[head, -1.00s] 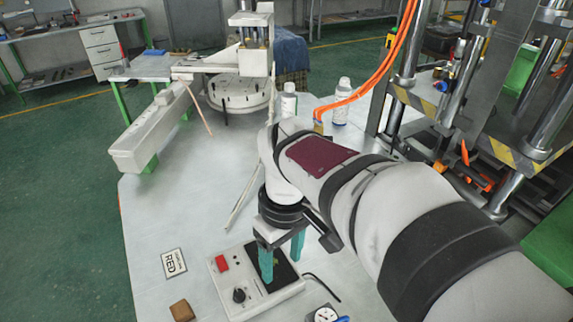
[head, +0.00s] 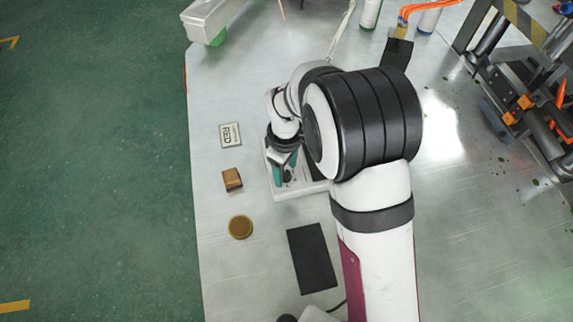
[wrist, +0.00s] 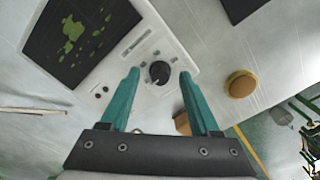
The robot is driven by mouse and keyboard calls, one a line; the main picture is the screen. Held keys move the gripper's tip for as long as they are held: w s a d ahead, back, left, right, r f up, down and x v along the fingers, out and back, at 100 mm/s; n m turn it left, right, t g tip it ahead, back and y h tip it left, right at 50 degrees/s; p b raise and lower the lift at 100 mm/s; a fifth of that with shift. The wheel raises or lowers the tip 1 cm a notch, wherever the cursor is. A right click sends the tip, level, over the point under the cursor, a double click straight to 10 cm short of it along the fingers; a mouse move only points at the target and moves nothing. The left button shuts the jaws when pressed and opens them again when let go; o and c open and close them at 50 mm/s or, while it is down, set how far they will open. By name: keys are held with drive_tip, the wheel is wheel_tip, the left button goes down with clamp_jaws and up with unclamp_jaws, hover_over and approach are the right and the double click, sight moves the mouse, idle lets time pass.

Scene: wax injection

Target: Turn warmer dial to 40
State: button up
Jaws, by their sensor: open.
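The warmer (wrist: 178,48) is a white box with a dark plate (wrist: 78,38) marked by yellow-green patches. Its black dial (wrist: 159,72) shows in the wrist view between and just beyond my fingertips. My gripper (wrist: 160,76) has two teal fingers, spread apart with nothing between them, one on each side of the dial. No contact with the dial shows. In the head view my gripper (head: 285,172) is over the warmer (head: 300,190), and my arm hides much of the warmer. The dial's setting is too small to read.
A black mat (head: 312,258) lies nearer. Metal machinery (head: 525,100) stands at the right. The table's left edge is close to these items.

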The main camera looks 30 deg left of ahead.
drive_tip(key=shift+c, duration=0.3)
clamp_jaws()
idle(0.3)
drive_tip(key=m, duration=0.5)
drive_tip(key=shift+m, duration=0.4)
drive_tip(key=m, duration=0.6)
idle(0.4)
drive_tip(key=shift+o, duration=0.3)
unclamp_jaws()
